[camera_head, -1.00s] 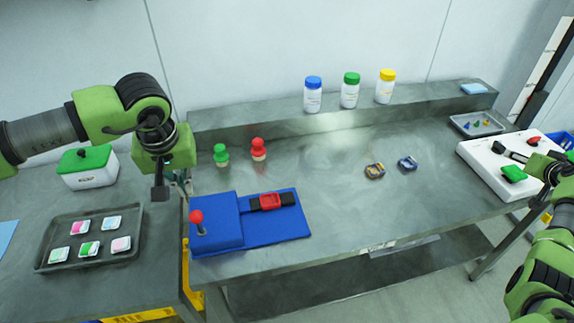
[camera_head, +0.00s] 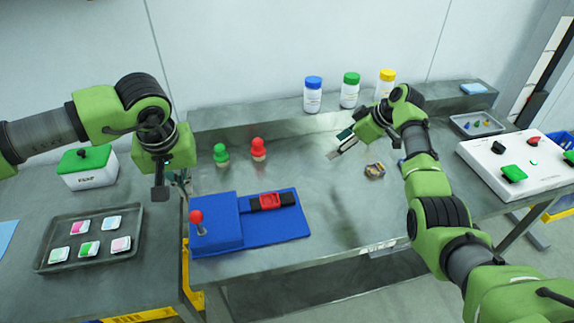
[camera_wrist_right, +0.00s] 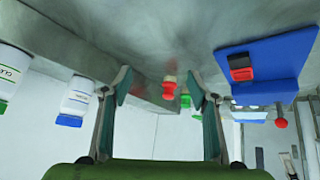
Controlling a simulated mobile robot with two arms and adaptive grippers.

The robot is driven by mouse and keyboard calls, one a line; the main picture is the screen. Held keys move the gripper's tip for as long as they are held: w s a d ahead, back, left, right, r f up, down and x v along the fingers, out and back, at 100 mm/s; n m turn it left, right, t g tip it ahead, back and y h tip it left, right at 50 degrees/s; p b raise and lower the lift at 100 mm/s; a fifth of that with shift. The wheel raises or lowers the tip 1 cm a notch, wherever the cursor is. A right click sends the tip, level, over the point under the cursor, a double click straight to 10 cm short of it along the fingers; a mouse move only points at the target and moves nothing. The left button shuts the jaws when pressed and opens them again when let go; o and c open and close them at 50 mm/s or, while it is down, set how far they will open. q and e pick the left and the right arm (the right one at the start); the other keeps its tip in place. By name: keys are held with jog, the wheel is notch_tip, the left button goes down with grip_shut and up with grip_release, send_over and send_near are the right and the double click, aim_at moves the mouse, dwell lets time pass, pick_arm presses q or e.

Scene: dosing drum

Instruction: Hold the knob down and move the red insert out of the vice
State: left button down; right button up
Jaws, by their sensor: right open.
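The blue vice (camera_head: 262,240) sits on the middle bench, with the red-topped knob (camera_head: 196,217) upright at its left end. The red insert (camera_head: 269,200) lies between the black jaws of the vice. In the right wrist view the vice (camera_wrist_right: 285,55) is at upper right, with the red insert (camera_wrist_right: 243,73) and the knob (camera_wrist_right: 281,123). My left gripper (camera_head: 160,192) hangs above and left of the knob, apart from it; its fingers are too small to judge. My right gripper (camera_head: 335,155) is open and empty above the bench, right of the insert; its fingers (camera_wrist_right: 163,85) are spread in the wrist view.
Green (camera_head: 220,155) and red (camera_head: 258,150) pegs stand behind the vice. Lidded bottles (camera_head: 349,92) stand on the rear ledge. A yellow-and-blue ring part (camera_head: 374,170) lies below my right arm. A tray of packets (camera_head: 90,240) is at left, a white button panel (camera_head: 515,165) at right.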

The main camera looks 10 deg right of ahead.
jog(key=s+a+n+g, duration=0.3)
jog(key=a+n, duration=0.1)
jog(key=a, duration=0.6)
jog(key=n+g, duration=0.3)
jog(key=n, duration=0.1)
send_near(269, 201)
jog(key=x, duration=0.7)
jog(key=shift+s+a+f, duration=0.1)
jog(key=shift+a+f, duration=0.05)
jog(key=shift+a, duration=0.05)
jog(key=c, duration=1.2)
